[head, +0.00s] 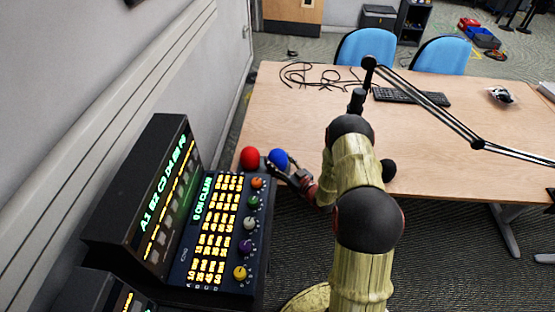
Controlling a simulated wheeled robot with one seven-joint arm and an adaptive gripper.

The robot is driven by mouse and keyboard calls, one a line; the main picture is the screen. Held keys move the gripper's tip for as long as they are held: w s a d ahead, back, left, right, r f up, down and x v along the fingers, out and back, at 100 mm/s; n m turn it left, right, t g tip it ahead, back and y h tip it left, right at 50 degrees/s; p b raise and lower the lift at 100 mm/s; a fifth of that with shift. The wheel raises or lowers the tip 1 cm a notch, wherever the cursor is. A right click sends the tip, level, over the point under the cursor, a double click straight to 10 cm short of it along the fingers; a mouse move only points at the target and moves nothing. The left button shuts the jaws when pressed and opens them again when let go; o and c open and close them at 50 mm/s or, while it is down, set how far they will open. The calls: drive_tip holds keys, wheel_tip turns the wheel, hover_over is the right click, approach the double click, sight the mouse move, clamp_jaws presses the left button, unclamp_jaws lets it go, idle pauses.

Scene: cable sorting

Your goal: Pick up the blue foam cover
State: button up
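The blue foam cover (278,157) is a small rounded blue piece at the near left corner of the wooden table, just above the top edge of the black control panel. A red foam cover (250,158) is close to its left. My gripper (284,167) reaches in from the right, with its fingers right at the lower side of the blue cover. The fingers are small and partly hidden by the blue cover, so I cannot tell whether they grip it. My arm comes up from the bottom of the picture.
The black control panel (190,255) with lit rows and coloured knobs stands left of my arm, beside the wall. The wooden table (290,115) holds black cables (320,78), a keyboard (400,96) and a desk lamp arm (425,103). Two blue chairs (366,48) stand behind it.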

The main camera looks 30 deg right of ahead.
sight(284, 152)
drive_tip(key=shift+c, duration=1.3)
drive_tip(key=shift+r, duration=0.85)
drive_tip(key=s+r+p, duration=0.1)
drive_tip(key=r, duration=0.1)
drive_tip(key=s+r+p, duration=0.1)
drive_tip(key=s+r, duration=0.1)
drive_tip(key=s+r+p, duration=0.1)
drive_tip(key=r, duration=0.2)
drive_tip(key=shift+s+d+r, duration=0.1)
drive_tip(key=shift+s+d, duration=0.05)
drive_tip(key=shift+s, duration=0.1)
drive_tip(key=s+r+p, duration=0.2)
drive_tip(key=s+r, duration=0.2)
drive_tip(key=s, duration=0.5)
drive_tip(key=shift+s+d, duration=0.15)
drive_tip(key=shift+s, duration=0.1)
drive_tip(key=shift+r, duration=0.15)
